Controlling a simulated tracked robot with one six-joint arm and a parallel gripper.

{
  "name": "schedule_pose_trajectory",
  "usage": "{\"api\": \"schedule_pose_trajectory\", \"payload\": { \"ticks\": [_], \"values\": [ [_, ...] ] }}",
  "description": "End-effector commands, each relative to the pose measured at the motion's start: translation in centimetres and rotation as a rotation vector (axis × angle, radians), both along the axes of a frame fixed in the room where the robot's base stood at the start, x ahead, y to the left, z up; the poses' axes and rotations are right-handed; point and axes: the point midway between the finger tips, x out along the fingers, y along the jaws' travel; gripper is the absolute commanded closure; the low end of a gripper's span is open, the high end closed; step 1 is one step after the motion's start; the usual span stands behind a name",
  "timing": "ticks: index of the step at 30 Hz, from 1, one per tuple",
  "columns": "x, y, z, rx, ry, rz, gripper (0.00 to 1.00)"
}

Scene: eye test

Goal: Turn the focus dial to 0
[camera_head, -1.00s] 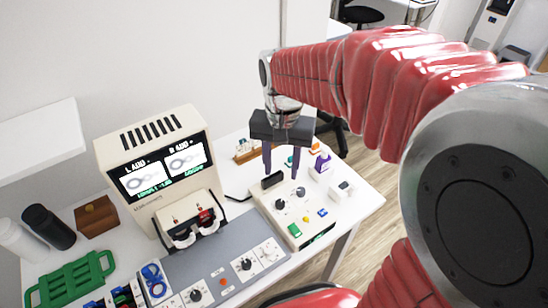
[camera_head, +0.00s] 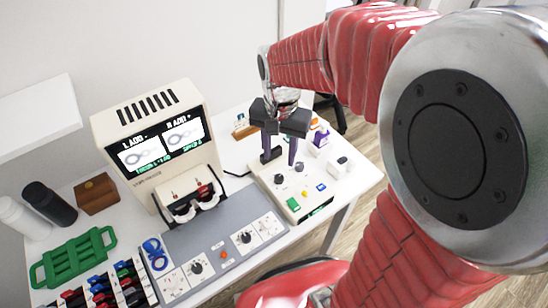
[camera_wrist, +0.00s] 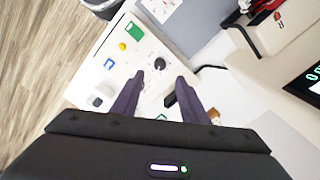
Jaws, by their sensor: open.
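A cream control box (camera_head: 262,187) stands at the right of the white table, with a black round dial (camera_head: 278,179) on top. The same dial (camera_wrist: 160,64) shows in the wrist view. Labels and the dial's setting are too small to read, so I cannot tell for sure which dial is the focus dial. My gripper (camera_head: 279,161) is open, pointing down above the box. In the wrist view its fingertips (camera_wrist: 160,78) are apart, with the dial just beyond the gap between them. Nothing is held.
A black block (camera_wrist: 172,98) stands on the box near the fingers. A green button (camera_head: 293,204) and small coloured buttons are also there. A grey panel (camera_head: 215,240) with further dials and a cream machine with screens (camera_head: 150,120) stand to the left. Several small items lie behind the box.

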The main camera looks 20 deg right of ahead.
Motion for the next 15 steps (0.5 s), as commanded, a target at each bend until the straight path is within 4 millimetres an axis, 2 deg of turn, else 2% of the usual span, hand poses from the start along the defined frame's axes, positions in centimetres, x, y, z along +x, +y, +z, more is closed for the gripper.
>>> {"api": "schedule_pose_trajectory", "payload": {
  "ticks": [3, 15],
  "values": [
    [-0.1, 0.0, -2.0, 0.000, 0.004, 0.000, 0.60],
    [-0.1, 0.0, -7.8, 0.000, 0.002, 0.000, 0.60]
  ]
}}
